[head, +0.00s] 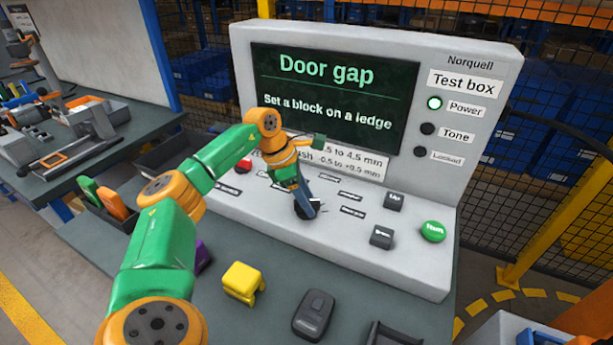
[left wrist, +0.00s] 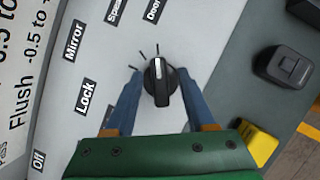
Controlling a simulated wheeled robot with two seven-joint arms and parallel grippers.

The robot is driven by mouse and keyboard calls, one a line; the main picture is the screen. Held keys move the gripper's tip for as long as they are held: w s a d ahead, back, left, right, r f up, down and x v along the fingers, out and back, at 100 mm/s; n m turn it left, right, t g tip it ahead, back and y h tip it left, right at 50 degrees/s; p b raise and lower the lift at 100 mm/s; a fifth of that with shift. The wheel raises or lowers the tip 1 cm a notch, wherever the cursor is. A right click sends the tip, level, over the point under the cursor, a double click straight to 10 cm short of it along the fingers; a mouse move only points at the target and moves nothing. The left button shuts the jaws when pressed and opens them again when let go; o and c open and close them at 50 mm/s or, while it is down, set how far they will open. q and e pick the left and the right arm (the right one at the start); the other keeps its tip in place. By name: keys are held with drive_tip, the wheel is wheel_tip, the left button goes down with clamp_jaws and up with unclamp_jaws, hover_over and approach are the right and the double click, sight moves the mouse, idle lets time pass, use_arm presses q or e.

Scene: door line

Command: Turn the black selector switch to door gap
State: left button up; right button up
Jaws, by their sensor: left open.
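The black selector switch (left wrist: 160,84) is a round knob with a white pointer line, on the test box (head: 385,238) panel. In the left wrist view its pointer aims up, roughly at the tick below the partly cut-off "Door" label (left wrist: 153,10). My left gripper (head: 308,208) is open, with one blue finger on each side of the knob; I cannot tell if they touch it. In the head view the gripper mostly hides the switch. The screen (head: 333,95) reads "Door gap" and "Set a block on a ledge". My right gripper is not in view.
Green (head: 433,231) and dark grey buttons (head: 382,237) are at the panel's right. A yellow block (head: 243,282) and a dark grey device (head: 313,314) lie in front on the bench.

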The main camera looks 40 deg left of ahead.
sight(295, 200)
use_arm(q)
drive_tip(key=v, duration=0.7)
